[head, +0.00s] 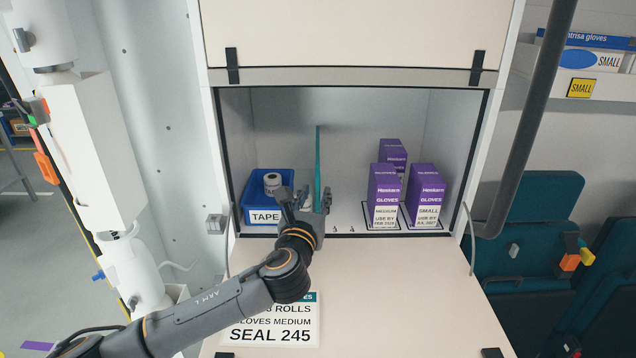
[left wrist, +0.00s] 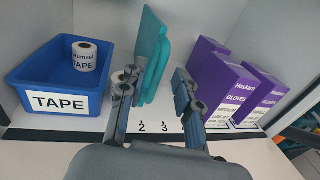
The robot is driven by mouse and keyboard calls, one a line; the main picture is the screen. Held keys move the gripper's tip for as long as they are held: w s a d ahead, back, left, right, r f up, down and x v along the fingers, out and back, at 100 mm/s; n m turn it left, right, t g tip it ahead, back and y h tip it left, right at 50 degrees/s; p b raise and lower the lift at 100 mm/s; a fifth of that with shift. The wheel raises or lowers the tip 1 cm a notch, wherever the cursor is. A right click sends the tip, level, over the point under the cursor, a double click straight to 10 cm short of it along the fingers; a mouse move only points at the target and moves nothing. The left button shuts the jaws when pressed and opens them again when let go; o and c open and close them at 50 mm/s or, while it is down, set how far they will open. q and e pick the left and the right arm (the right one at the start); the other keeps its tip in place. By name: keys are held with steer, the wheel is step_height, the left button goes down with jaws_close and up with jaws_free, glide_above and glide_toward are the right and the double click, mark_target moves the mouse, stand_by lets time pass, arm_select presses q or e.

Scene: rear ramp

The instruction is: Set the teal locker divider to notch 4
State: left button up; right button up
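The teal locker divider (head: 318,160) stands upright inside the locker, between the blue tape bin and the purple glove boxes. It also shows in the left wrist view (left wrist: 153,55). My left gripper (head: 306,196) is at the locker's front, and its open fingers (left wrist: 158,84) point inward. In the wrist view the divider appears in the gap between them, nearer the left finger; contact cannot be told. The floor marks 2 (left wrist: 142,126) and 3 (left wrist: 164,126) show at the front. The divider's lower front part is hidden behind the left finger. My right gripper is not in view.
The blue TAPE bin (head: 247,190) holds a white roll (left wrist: 84,55). Several purple glove boxes (head: 384,186) stand right of the divider. The floor between divider and boxes is clear. The locker's front shelf (head: 390,290) carries a SEAL 245 sheet (head: 270,325).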

mark_target(318, 189)
arm_select(q)
steer(key=shift+w+d+p, duration=0.2)
steer(key=shift+w, duration=0.7)
steer(key=shift+w+d+p, duration=0.15)
steer(key=shift+w, duration=0.75)
jaws_close()
